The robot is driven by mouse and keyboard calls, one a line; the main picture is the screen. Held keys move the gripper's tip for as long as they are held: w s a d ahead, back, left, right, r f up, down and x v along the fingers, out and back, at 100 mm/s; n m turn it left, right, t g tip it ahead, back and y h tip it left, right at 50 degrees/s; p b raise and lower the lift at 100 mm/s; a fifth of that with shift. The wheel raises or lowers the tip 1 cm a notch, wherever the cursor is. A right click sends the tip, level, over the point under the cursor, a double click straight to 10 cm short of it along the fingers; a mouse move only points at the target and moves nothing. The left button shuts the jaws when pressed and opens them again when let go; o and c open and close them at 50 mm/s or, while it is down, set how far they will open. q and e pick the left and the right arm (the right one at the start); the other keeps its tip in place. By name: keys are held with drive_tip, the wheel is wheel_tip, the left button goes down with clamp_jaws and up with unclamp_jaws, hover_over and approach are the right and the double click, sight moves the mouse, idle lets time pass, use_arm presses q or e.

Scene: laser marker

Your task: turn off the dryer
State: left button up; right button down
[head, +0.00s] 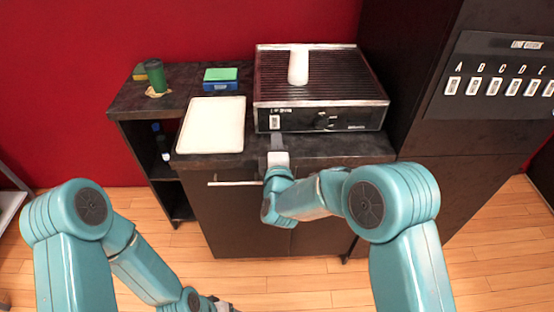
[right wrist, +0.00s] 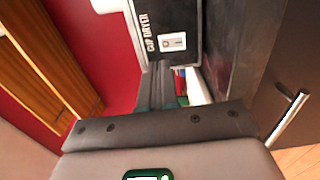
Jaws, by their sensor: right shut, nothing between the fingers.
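The dryer (head: 320,85) is a dark box with a ribbed top and a silver rim, on the dark cabinet. Its front has a small white switch (head: 275,122) at the left and a dark knob (head: 322,121) near the middle. In the right wrist view the switch (right wrist: 173,42) sits beside the label "CUP DRYER". My right gripper (head: 277,140) is shut and empty, just in front of and below the switch. In the right wrist view its fingers (right wrist: 158,70) point towards the panel; contact cannot be told. My left gripper (head: 222,305) is low at the bottom edge, its fingers mostly hidden.
A white cup (head: 298,65) stands on the dryer. A white tray (head: 212,126) lies to its left. A green cup (head: 155,76) and a green-and-blue block (head: 221,79) are behind the tray. A tall dark cabinet with lettered switches (head: 500,87) stands right.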

drive_tip(key=s+r, duration=0.1)
drive_tip(key=s, duration=0.4)
drive_tip(key=s+d+f+m+g+h, duration=0.1)
drive_tip(key=d+f+m+g+h, duration=0.15)
drive_tip(key=d+f, duration=0.9)
drive_tip(key=s+d+f+m+g+y, duration=0.25)
drive_tip(key=s+d+f+g, duration=0.35)
drive_tip(key=f, duration=0.4)
use_arm(q)
drive_tip(key=shift+d+f+b, duration=0.1)
drive_tip(key=shift+f+b, duration=0.35)
drive_tip(key=shift+f, duration=0.1)
drive_tip(key=c, duration=0.5)
use_arm(e)
drive_tip(key=s+a+f+m+g+y, duration=0.1)
drive_tip(key=s+a+f+m+g, duration=0.1)
drive_tip(key=s+m, duration=0.3)
drive_tip(key=s+a+f+m+g+y, duration=0.1)
drive_tip(key=s+a+f+m+g, duration=0.1)
drive_tip(key=s, duration=0.9)
drive_tip(key=s+a+f+m+g+y, duration=0.2)
drive_tip(key=s+a+f+m+g, duration=0.1)
drive_tip(key=s+m, duration=0.5)
drive_tip(key=shift+s+f+g, duration=0.4)
drive_tip(key=shift+f+g, duration=0.2)
drive_tip(key=shift+g, duration=0.45)
